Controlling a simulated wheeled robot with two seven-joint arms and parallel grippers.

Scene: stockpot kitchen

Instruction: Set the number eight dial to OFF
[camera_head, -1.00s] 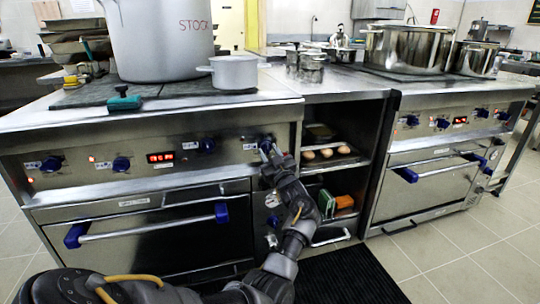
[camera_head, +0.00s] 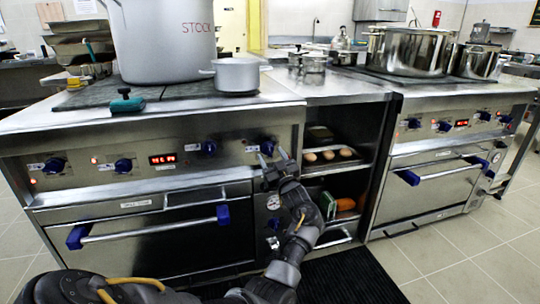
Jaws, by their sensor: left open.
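Several blue dials sit on the left stove's steel front panel; their labels are too small to read, so I cannot tell which is number eight. The rightmost blue dial (camera_head: 268,147) is closest to my left gripper (camera_head: 273,161). My left gripper is open and empty, its fingers just below and in front of this dial, apparently apart from it. Most of the dial shows, with a small white label on its left. Its exact setting is too small to read. My right gripper is not in view.
A blue-ended oven handle (camera_head: 150,229) sticks out below the panel. An open shelf unit with eggs (camera_head: 327,154) stands right of my gripper. A large stock pot (camera_head: 165,45) and a small pot (camera_head: 236,75) stand on the stove. A dark mat (camera_head: 350,277) lies on the floor.

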